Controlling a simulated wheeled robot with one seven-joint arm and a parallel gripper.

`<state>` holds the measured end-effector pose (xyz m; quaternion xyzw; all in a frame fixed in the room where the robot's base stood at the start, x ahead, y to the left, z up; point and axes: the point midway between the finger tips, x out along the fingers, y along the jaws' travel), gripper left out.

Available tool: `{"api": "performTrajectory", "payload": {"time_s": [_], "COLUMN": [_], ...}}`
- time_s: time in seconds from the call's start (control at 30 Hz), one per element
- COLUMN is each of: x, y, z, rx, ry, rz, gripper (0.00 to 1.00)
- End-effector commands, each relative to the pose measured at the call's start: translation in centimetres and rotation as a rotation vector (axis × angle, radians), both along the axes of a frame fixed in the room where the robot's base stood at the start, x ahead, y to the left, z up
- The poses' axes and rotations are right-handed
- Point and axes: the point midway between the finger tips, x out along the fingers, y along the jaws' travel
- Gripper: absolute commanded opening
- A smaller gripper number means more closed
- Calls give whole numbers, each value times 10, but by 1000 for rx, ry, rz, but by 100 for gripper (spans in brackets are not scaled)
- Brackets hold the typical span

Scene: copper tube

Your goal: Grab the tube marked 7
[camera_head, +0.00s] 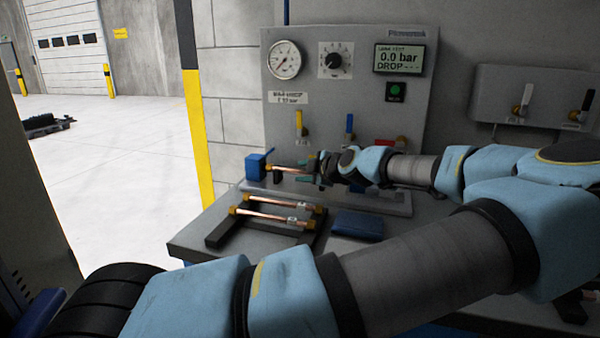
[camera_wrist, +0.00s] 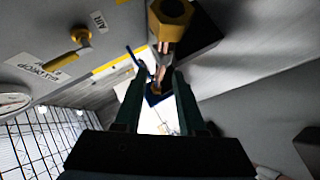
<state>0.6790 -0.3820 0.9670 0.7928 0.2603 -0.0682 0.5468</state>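A copper tube (camera_head: 288,168) with brass nuts runs level from a blue fixture (camera_head: 258,166) at the panel's foot. My gripper (camera_head: 295,174) is at this tube, with its green fingers apart on either side of it. In the wrist view the tube (camera_wrist: 161,62) passes between the tips of my open gripper (camera_wrist: 159,72), with a gap visible. A brass nut (camera_wrist: 171,12) is close to the camera. Two more copper tubes, a back one (camera_head: 285,202) and a front one (camera_head: 268,215), lie on a dark rack (camera_head: 222,233). They carry small white tags. I cannot read a 7 anywhere.
The grey test panel (camera_head: 350,95) stands behind, with a gauge, a dial, a display reading 0.0 bar, and yellow and blue valve handles. A dark blue block (camera_head: 358,225) lies right of the rack. My arm covers much of the bench's right side.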

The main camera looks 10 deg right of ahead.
Motion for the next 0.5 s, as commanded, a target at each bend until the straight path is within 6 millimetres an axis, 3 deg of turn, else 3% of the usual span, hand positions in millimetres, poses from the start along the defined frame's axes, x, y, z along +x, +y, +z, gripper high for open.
{"api": "performTrajectory", "payload": {"time_s": [0.03,0.33,0.5], "x": [0,0,0], "y": [0,0,0], "z": [0,0,0], "rx": [0,0,0], "ry": [0,0,1], "rz": [0,0,0], "gripper": [33,0,0]}}
